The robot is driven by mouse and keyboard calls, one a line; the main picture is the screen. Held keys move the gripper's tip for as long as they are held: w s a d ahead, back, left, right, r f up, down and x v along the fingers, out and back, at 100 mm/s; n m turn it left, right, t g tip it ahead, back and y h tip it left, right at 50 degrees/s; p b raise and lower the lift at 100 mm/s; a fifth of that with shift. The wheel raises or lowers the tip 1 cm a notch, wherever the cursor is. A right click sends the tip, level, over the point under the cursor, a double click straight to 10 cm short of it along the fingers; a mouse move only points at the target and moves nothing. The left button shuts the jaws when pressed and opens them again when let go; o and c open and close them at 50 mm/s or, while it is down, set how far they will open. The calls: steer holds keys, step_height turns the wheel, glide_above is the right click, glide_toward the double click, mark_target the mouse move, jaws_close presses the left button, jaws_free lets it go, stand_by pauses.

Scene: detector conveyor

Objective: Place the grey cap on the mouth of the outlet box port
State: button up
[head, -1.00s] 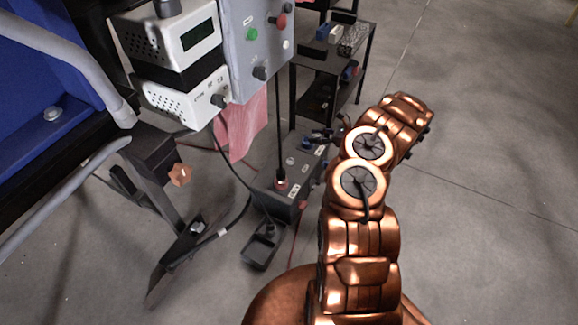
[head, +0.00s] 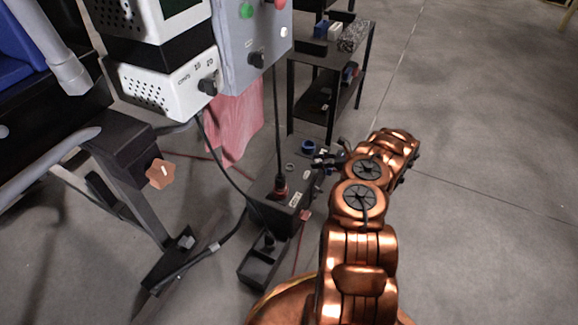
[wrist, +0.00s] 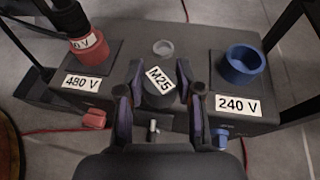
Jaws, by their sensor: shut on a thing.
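My gripper (wrist: 160,100) is shut on a dark grey cap (wrist: 158,99) with a tilted "M25" label on it. The outlet box (wrist: 112,60) lies below, and a gap between cap and box is hard to judge. A light grey round port mouth (wrist: 163,47) is uncovered on the box top, beyond the cap in the wrist view. It lies between the red 480 V plug (wrist: 87,45) and the blue 240 V socket (wrist: 241,63). In the head view my gripper (head: 322,162) is at the box's right side, and the cap is not clearly visible.
A black cable runs down to the red plug (head: 281,190). A black open tray (head: 262,262) lies in front of the box. A grey control panel (head: 250,45) hangs above, with a pink cloth (head: 235,125) below. A black shelf (head: 345,65) stands behind. Floor at right is clear.

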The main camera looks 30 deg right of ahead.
steer(key=b, duration=0.3)
glide_above(290, 169)
steer(key=shift+s+d+f, duration=0.1)
steer(key=shift+d+f, duration=0.05)
steer(key=shift+f, duration=0.45)
steer(key=shift+w+f+b, duration=0.2)
steer(key=shift+f+b, duration=0.65)
steer(key=shift+f, duration=0.9)
steer(key=shift+f, duration=0.1)
steer(key=o, duration=0.9)
steer(key=shift+o, duration=0.2)
